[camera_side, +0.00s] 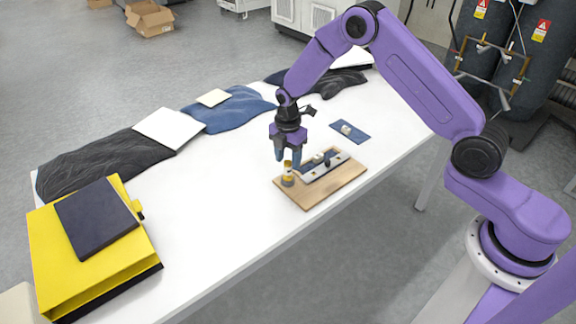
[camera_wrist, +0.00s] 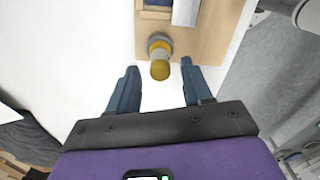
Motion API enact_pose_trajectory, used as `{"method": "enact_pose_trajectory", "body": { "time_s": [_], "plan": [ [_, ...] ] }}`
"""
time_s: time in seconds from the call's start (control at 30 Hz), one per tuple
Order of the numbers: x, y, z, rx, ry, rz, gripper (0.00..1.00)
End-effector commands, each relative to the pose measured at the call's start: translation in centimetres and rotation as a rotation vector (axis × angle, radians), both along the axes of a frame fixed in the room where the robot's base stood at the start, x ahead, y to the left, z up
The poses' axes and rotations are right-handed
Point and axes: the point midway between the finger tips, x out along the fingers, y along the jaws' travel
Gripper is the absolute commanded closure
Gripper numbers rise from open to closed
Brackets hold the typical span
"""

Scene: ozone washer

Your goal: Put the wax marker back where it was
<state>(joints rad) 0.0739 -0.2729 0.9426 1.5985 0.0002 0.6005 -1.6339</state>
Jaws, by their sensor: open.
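The wax marker appears to be the yellow-topped upright piece (camera_side: 288,169) at the left corner of a wooden board (camera_side: 308,199). Its lower part sits in a grey round base. In the wrist view the yellow marker (camera_wrist: 160,69) stands ahead of my fingertips, roughly midway between them. My gripper (camera_side: 287,158) is open above the board's left part, with its blue fingers pointing down. I cannot tell whether a finger touches the marker.
A metal rail-like fixture (camera_side: 325,168) with small parts lies on the board. A blue pad (camera_side: 350,131) with a small pale block is behind it. Yellow binder (camera_side: 90,260), dark cloth (camera_side: 95,160) and blue cloth (camera_side: 228,111) lie leftward. The white table (camera_side: 200,215) is clear between.

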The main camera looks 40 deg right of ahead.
Motion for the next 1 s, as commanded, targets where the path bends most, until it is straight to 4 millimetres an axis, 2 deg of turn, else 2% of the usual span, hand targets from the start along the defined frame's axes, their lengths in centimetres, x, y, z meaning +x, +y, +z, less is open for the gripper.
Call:
{"method": "enact_pose_trajectory", "body": {
  "time_s": [0.03, 0.2, 0.4, 0.8, 0.9, 1.0],
  "plan": [
    [0.1, 0.0, 1.3, 0.001, -0.005, 0.0, 0.5],
    [0.1, 0.0, 4.6, 0.001, -0.005, 0.0, 0.5],
    [0.1, 0.0, 7.4, 0.001, -0.003, 0.0, 0.5],
    [-0.2, 0.2, 8.7, 0.0, -0.001, -0.005, 0.5],
    [-1.2, 1.0, 9.6, 0.001, -0.003, -0.026, 0.5],
    [-3.1, 2.3, 11.2, 0.003, -0.006, -0.07, 0.5]
  ]
}}
